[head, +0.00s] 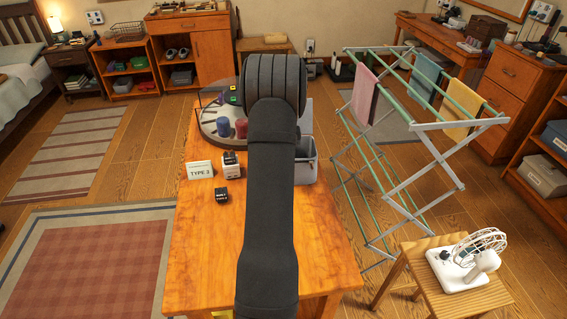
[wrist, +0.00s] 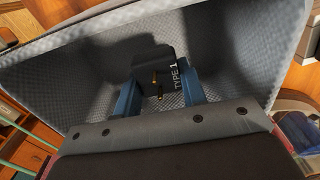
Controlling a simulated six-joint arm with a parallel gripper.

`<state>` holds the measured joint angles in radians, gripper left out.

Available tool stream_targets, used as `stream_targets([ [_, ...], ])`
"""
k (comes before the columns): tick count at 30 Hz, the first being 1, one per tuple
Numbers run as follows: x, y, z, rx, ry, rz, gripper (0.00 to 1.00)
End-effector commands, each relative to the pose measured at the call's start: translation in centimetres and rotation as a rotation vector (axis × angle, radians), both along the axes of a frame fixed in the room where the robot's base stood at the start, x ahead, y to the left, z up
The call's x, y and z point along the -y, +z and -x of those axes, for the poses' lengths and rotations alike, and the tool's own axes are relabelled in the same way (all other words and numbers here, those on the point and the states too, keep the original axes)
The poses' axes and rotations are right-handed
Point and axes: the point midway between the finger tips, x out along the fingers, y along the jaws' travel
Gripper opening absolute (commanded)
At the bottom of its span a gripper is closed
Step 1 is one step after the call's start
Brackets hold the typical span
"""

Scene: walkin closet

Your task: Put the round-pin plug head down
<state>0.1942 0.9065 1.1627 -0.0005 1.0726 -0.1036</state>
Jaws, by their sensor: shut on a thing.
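The round-pin plug head (wrist: 174,68) is a black block marked "TYPE 1" with two brass round pins, seen in the wrist view. My gripper (wrist: 159,93) has its blue fingers on either side of it and is shut on it. Both are inside a grey textured bin (wrist: 230,50), whose walls surround them. I cannot tell whether the plug head touches the bin's floor. In the head view the bin (head: 306,170) shows partly behind my arm, which hides my gripper and the held plug head.
On the wooden table (head: 205,255) stand a "TYPE 3" card (head: 200,170), a white-and-black block (head: 231,165), a small black block (head: 221,197) and a round tray (head: 210,128) with coloured pieces. A drying rack (head: 400,150) stands to the right. The table's front left is clear.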

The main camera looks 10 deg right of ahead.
Motion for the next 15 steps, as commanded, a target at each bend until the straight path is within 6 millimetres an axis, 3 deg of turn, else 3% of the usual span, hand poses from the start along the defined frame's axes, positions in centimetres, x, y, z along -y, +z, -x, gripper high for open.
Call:
stream_targets([
  [7, 0.0, -3.2, 0.1, -0.003, 0.001, 0.000, 0.15],
  [15, 0.0, -3.6, 0.0, 0.000, 0.001, 0.000, 0.15],
])
